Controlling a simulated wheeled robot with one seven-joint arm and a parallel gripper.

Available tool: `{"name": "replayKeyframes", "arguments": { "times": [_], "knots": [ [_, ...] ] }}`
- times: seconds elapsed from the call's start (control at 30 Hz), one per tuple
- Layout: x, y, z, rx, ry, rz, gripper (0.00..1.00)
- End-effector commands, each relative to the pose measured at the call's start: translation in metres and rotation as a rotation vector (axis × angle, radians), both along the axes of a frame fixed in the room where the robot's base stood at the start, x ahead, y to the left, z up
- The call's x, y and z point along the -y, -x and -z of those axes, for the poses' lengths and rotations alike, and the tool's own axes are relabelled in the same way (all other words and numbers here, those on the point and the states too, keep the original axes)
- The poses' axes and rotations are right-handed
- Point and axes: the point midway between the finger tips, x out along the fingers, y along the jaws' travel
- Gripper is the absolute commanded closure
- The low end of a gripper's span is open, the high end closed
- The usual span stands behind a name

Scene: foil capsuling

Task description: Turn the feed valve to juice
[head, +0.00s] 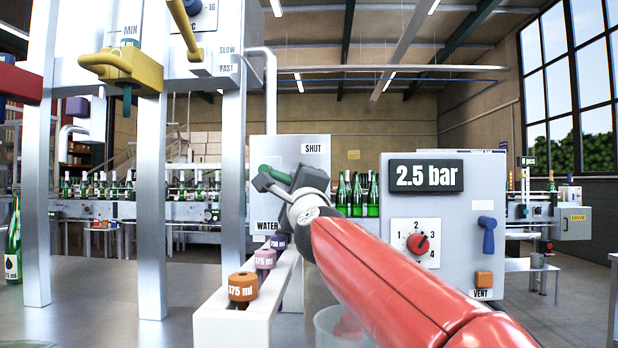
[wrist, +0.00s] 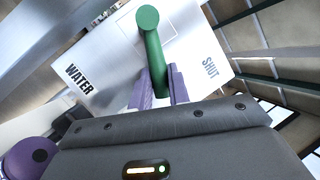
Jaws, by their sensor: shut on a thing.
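The feed valve has a green handle (head: 275,173) on a pale metal box (head: 290,145) in the head view. The box carries a SHUT label (head: 314,148) at upper right and a WATER label (head: 267,226) at lower left. No juice label shows; my arm covers part of the box. My gripper (head: 268,184) is at the handle, shut on it. In the wrist view, the green handle (wrist: 151,42) runs from its round end down between the purple fingers of my gripper (wrist: 158,88). WATER (wrist: 79,78) is left of it and SHUT (wrist: 210,67) right.
A white rack (head: 230,325) with orange, pink and purple size blocks stands below my gripper. A grey box (head: 445,255) with a 2.5 bar display, red dial and blue lever stands to the right. A metal frame with yellow clamps (head: 122,68) stands at left.

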Motion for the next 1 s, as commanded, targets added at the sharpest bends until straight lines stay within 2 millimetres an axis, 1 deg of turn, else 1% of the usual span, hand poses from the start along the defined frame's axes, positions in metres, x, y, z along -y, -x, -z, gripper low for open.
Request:
{"name": "replayKeyframes", "arguments": {
  "times": [0.2,0.23,0.37,0.63,0.73,0.83,1.0],
  "knots": [
    [0.002,-0.001,0.001,0.001,0.002,0.004,1.00],
    [0.002,-0.001,0.001,0.000,0.002,0.004,0.78],
    [0.002,-0.001,0.001,0.000,0.003,0.003,0.61],
    [0.001,0.000,0.001,0.001,0.003,0.002,0.60],
    [0.003,0.005,0.004,0.001,0.003,0.002,0.60],
    [0.007,0.019,0.010,0.002,0.003,0.002,0.60],
    [0.016,0.046,0.020,0.003,0.004,0.003,0.60]
  ]
}}
